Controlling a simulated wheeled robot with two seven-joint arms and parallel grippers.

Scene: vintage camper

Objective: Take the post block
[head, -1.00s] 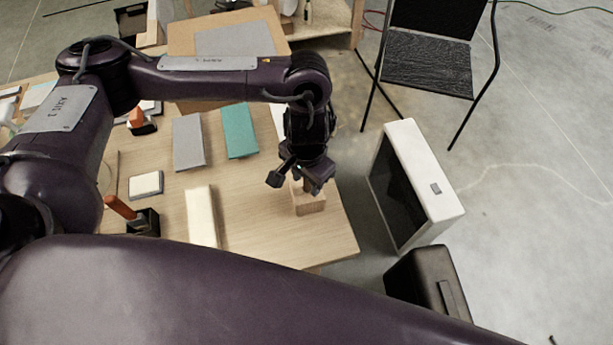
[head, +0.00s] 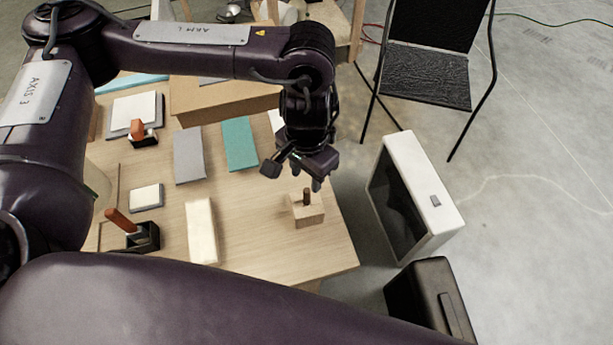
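The post block (head: 308,212) is a light wooden block with a short dark brown post standing up from its top. It sits upright near the right edge of the wooden table, with nothing around its post. My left gripper (head: 307,176) hangs just above and behind the block, apart from it. Its fingers point down, look spread and hold nothing. My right gripper is not in view.
A cream bar (head: 201,232), a grey panel (head: 188,155) and a teal panel (head: 239,144) lie left of the block. An orange-handled tool in a black holder (head: 141,237) stands further left. A white-framed box (head: 424,195) and a black case (head: 430,298) stand right of the table.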

